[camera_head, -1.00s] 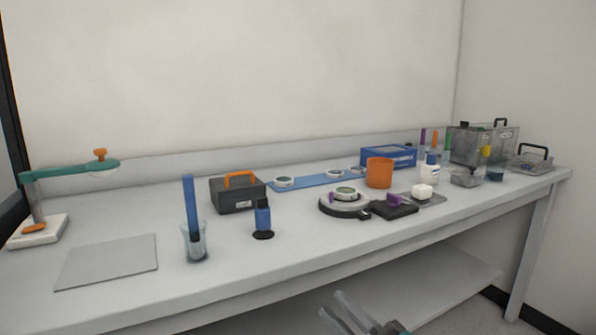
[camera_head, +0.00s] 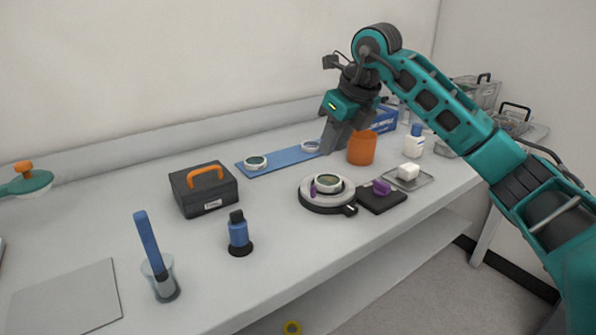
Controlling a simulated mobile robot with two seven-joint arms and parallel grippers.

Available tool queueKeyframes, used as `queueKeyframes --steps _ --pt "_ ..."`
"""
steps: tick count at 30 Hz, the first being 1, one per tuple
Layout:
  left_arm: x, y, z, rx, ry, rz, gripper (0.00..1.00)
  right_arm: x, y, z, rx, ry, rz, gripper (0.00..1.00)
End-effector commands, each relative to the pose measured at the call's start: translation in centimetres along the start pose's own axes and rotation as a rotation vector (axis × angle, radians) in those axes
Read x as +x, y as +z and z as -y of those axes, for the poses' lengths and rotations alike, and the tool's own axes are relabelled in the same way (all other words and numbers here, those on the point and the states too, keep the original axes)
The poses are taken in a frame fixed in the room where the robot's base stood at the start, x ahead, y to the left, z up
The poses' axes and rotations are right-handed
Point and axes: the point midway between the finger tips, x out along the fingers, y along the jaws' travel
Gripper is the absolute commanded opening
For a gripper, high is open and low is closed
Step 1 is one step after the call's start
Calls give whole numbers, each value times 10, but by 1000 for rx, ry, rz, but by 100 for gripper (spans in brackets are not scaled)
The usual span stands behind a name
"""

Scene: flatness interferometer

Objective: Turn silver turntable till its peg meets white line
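The silver turntable (camera_head: 340,199) sits on a round dark base on the bench, right of the picture's middle. A round glass piece in a pale ring (camera_head: 327,182) lies on its top. A small purple peg (camera_head: 312,189) stands at the turntable's left side. My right gripper (camera_head: 335,145) points down beyond the turntable, over the blue strip's right end, apart from the turntable. Its fingers overlap in this view, so their opening is unclear. My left gripper is out of view.
Right of the turntable lies a black plate (camera_head: 385,201) with a purple piece. An orange cup (camera_head: 362,148) stands behind, near my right gripper. A black case (camera_head: 205,195), blue bottle (camera_head: 239,234) and glass beaker (camera_head: 163,285) stand left. The bench in front of the turntable is clear.

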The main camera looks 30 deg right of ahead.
Motion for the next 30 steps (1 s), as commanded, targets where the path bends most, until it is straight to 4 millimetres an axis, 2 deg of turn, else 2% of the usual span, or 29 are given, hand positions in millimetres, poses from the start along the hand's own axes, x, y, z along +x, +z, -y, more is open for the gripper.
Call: queueKeyframes --steps 5,9,18,24,30 --pt "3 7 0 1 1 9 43 25 -2 -1 -1 2 -5 24" --pt "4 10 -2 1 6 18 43 54 -2 -2 -1 3 -6 24" --pt "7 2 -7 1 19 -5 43 110 -1 -2 -2 5 -3 24" --pt "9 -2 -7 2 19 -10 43 126 -1 -2 -3 4 -1 24" --pt "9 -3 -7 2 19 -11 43 128 0 -2 -3 4 0 24"
